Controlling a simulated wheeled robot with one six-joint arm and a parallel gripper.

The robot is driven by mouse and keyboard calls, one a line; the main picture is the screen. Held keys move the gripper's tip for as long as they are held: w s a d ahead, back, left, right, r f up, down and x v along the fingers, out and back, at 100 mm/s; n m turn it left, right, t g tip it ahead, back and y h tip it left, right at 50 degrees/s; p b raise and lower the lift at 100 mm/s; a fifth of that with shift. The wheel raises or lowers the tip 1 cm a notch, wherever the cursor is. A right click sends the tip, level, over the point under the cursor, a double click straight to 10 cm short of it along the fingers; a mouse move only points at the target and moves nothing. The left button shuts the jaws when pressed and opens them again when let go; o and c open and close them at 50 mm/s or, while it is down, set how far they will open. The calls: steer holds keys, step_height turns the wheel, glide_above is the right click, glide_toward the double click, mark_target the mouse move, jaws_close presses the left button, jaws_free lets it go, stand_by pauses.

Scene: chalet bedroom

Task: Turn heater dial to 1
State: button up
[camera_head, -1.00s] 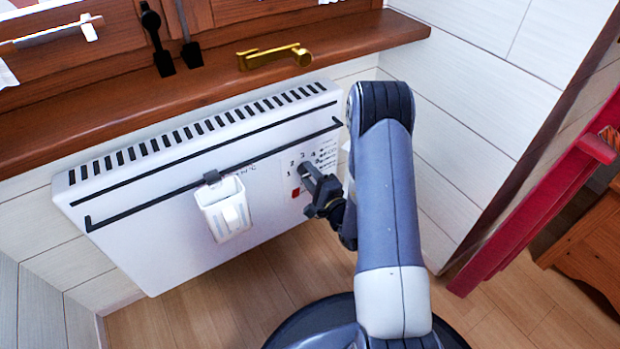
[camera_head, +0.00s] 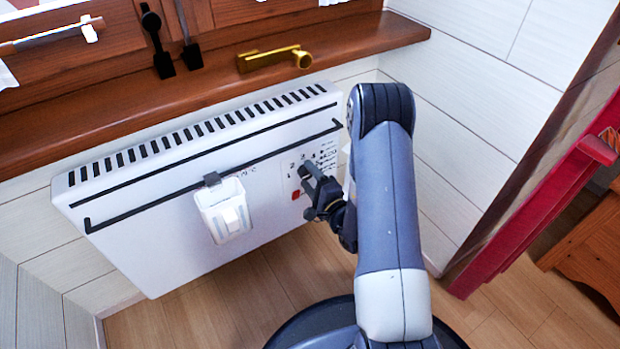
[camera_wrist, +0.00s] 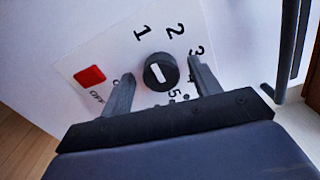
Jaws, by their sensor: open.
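The heater dial (camera_wrist: 158,72) is a round black knob with a white mark, on a white panel (camera_wrist: 108,55) printed with dark numbers. In the wrist view the 1 is above the knob and slightly left, the 2 and 3 are to its upper right, and a 5 is below. The mark lies roughly toward the 1 at one end and the 5 at the other; which end points I cannot tell. My gripper (camera_wrist: 160,66) is open, one finger on each side of the knob with gaps showing. In the head view my gripper (camera_head: 311,180) partly hides the dial.
The white heater (camera_head: 150,225) hangs under a wooden sill (camera_head: 120,110). A white holder (camera_head: 224,208) hangs from its front rail, left of my gripper. A brass handle (camera_head: 270,57) is above. A red frame (camera_head: 545,195) stands at right.

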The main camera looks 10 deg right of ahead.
steer(key=p+v, duration=0.2)
steer(key=v, duration=0.8)
steer(key=shift+s, duration=0.4)
steer(key=shift+d, duration=0.1)
steer(key=b+x, duration=0.2)
steer(key=x, duration=0.9)
steer(key=shift+s+d, duration=0.1)
steer(key=shift+s, duration=0.05)
